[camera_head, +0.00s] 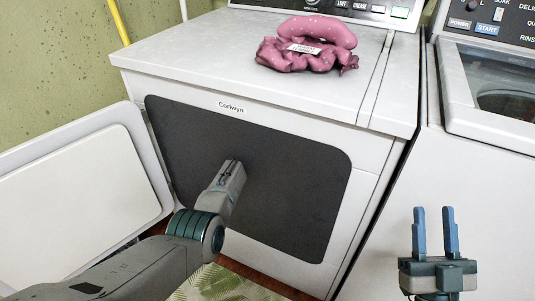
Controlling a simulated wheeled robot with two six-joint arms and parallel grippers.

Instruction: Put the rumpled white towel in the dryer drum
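The white dryer (380,150) stands in the middle with a dark, round-cornered opening (290,185) in its front. Its door (75,205) is swung open to the left. I cannot make out the drum's inside. No white towel shows in this view. My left arm comes in from the bottom left, and its wrist (226,188) reaches to the dark opening; the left gripper's fingers do not show. My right gripper (434,209) is at the lower right, in front of the neighbouring washer, with its two blue fingers apart and nothing between them.
A rumpled pink item (308,45) with a white label lies on the dryer top. A white washer (480,185) with a control panel stands at the right. A green leaf-patterned cloth or mat (225,285) shows at the bottom. A yellow pipe (119,22) runs up the wall.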

